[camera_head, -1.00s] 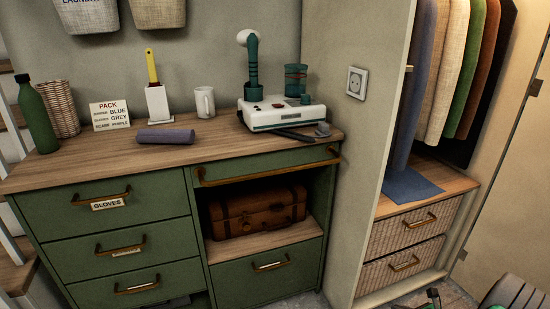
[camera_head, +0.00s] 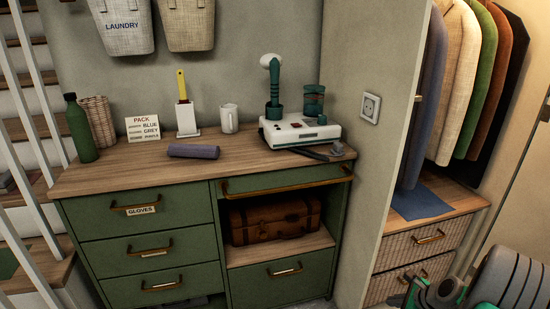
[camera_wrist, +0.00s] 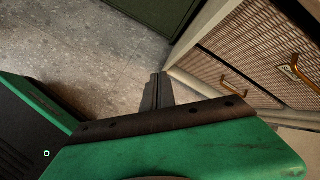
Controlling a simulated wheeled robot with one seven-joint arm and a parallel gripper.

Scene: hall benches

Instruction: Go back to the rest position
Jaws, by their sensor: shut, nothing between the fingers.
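My gripper (camera_wrist: 156,92) shows in the wrist view with its two dark fingers together and nothing between them. It hangs over the speckled grey floor (camera_wrist: 85,60), beside the woven drawer fronts of the wardrobe (camera_wrist: 255,50). In the head view my arm (camera_head: 440,292) shows at the bottom right, in front of the wardrobe drawers. The fingers cannot be made out there.
A green dresser (camera_head: 150,231) holds a rolled purple cloth (camera_head: 194,151), a white mug (camera_head: 229,118), a green bottle (camera_head: 81,130) and a white appliance (camera_head: 300,131). A brown suitcase (camera_head: 274,219) sits in its open shelf. Stair rails (camera_head: 30,90) stand at the left.

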